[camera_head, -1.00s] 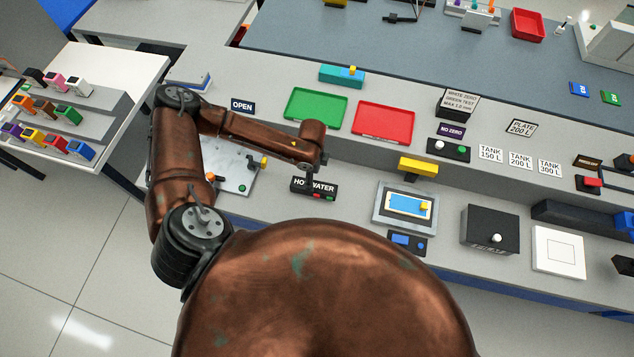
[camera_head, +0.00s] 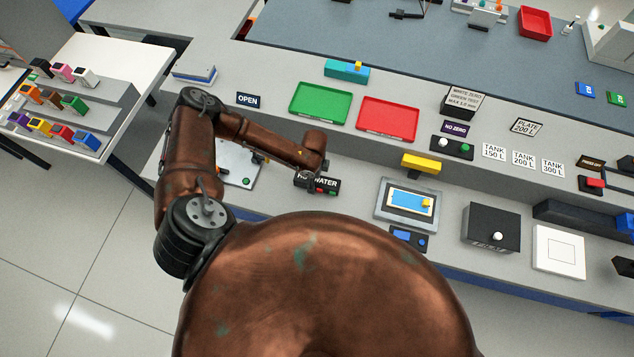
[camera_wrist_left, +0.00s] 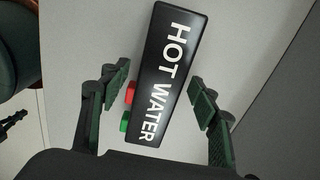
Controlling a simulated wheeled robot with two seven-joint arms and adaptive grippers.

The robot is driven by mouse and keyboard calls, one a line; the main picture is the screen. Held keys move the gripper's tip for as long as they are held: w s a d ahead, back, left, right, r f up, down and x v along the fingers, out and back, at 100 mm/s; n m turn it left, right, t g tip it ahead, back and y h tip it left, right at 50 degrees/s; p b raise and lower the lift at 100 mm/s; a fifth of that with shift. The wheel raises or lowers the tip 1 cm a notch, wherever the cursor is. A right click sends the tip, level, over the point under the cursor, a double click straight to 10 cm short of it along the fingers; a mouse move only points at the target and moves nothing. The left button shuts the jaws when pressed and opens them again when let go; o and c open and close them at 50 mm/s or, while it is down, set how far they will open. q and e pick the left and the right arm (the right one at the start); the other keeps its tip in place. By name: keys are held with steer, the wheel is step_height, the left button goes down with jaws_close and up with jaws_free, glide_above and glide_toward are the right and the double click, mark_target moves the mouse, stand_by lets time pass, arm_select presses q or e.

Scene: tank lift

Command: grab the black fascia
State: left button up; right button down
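The black fascia (camera_wrist_left: 165,70) lettered HOT WATER lies on the grey bench. In the left wrist view it sits between the two fingers of my left gripper (camera_wrist_left: 160,105), with a gap on each side. The gripper is open. A red and a green button stick out from the fascia's left side in that view. In the head view the fascia (camera_head: 327,185) is partly covered by the end of my left arm, and my left gripper (camera_head: 312,178) is mostly hidden above it. My right gripper is not in view.
A metal plate (camera_head: 240,176) with small coloured knobs lies left of the fascia. A framed blue panel (camera_head: 381,208) lies to the right. Green (camera_head: 320,103) and red (camera_head: 388,119) trays stand on the ledge behind. An OPEN sign (camera_head: 248,100) stands at the back left.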

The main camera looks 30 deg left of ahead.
arm_select(q)
steer(key=c, duration=1.2)
steer(key=shift+r, duration=0.1)
steer(key=shift+c, duration=0.2)
